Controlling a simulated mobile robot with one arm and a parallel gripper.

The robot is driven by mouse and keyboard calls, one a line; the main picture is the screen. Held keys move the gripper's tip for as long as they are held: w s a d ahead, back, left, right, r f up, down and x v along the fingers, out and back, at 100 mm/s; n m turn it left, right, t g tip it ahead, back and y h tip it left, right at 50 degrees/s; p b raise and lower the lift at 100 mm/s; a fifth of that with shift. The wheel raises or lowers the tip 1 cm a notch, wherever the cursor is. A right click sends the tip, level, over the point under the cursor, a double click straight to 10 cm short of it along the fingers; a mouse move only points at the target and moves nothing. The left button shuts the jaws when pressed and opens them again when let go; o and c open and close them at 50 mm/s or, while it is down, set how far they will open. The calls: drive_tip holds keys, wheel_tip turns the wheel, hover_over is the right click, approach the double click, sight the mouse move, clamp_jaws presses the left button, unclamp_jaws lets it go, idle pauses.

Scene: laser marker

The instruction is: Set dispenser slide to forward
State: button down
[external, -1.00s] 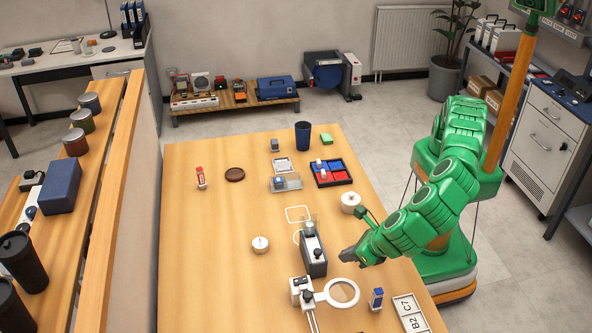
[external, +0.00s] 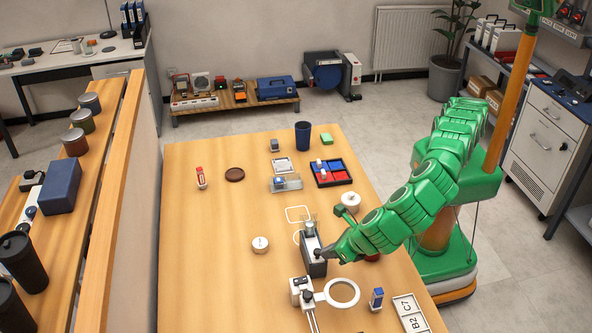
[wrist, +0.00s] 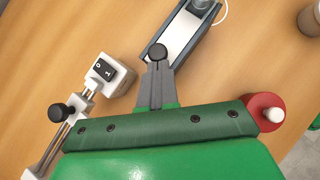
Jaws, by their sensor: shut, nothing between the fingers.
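The dispenser is a long dark box with a light top (external: 314,268), standing near the front middle of the table. A grey cylinder (external: 309,228) stands at its far end. In the wrist view the dispenser (wrist: 182,36) runs up and to the right, with a round black slide knob (wrist: 157,52) at its near end. My gripper (wrist: 157,68) is shut and empty, its fingertips right at the knob; I cannot tell whether they touch.
A magnifier-like ring on a stand (external: 342,293) is close in front of the dispenser. Its white switch block (wrist: 115,77) is left of my gripper. A red round thing with a white knob (wrist: 265,112) lies to the right.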

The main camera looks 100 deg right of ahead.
sight(314, 245)
drive_tip(key=shift+d+r, duration=0.1)
drive_tip(key=shift+d, duration=0.2)
idle(0.4)
drive_tip(key=shift+w+d+r, duration=0.1)
drive_tip(key=shift+d, duration=0.2)
drive_tip(key=shift+d+f, duration=0.15)
drive_tip(key=shift+d, duration=0.8)
drive_tip(key=shift+d+f, duration=0.15)
drive_tip(key=shift+d, duration=0.75)
drive_tip(key=shift+s, duration=0.2)
drive_tip(key=s+a+f+v, duration=0.1)
drive_tip(key=v, duration=1.2)
drive_tip(key=shift+s+a+f, duration=0.15)
drive_tip(key=shift+a+f, duration=0.05)
drive_tip(key=shift+a, duration=0.05)
